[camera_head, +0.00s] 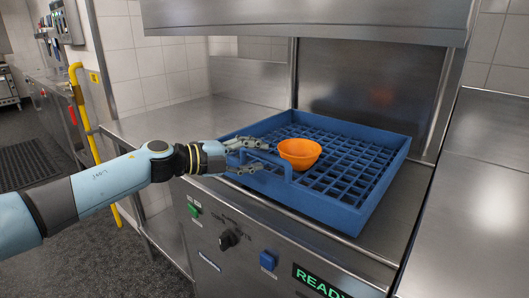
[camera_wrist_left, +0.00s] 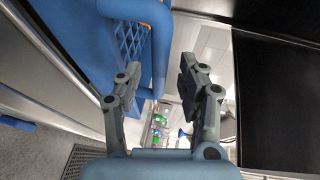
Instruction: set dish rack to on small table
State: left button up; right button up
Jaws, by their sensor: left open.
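The blue dish rack (camera_head: 340,214) sits on the steel bed of the dishwashing machine in the head view, under the raised steel hood. An orange bowl (camera_head: 299,153) stands upright inside it, near its left side. My left gripper (camera_head: 262,157) is open at the rack's near left side, by the raised handle. In the left wrist view the rack (camera_wrist_left: 95,35) and its handle rail (camera_wrist_left: 159,45) are at the upper left. The open fingers (camera_wrist_left: 155,85) have the rail's lower end near the gap between them; I cannot tell whether they touch it. My right gripper is not in view. I cannot identify the small table.
The raised hood (camera_head: 310,20) hangs above the rack. A steel post (camera_head: 293,75) stands behind it. Bare steel counter (camera_head: 180,118) lies to the left and another counter (camera_head: 475,220) to the right. A yellow rail (camera_head: 88,130) stands at the left.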

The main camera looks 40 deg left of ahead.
pick_arm(q)
jog(key=shift+x, duration=1.45)
grip_shut()
jog(key=shift+f, duration=0.1)
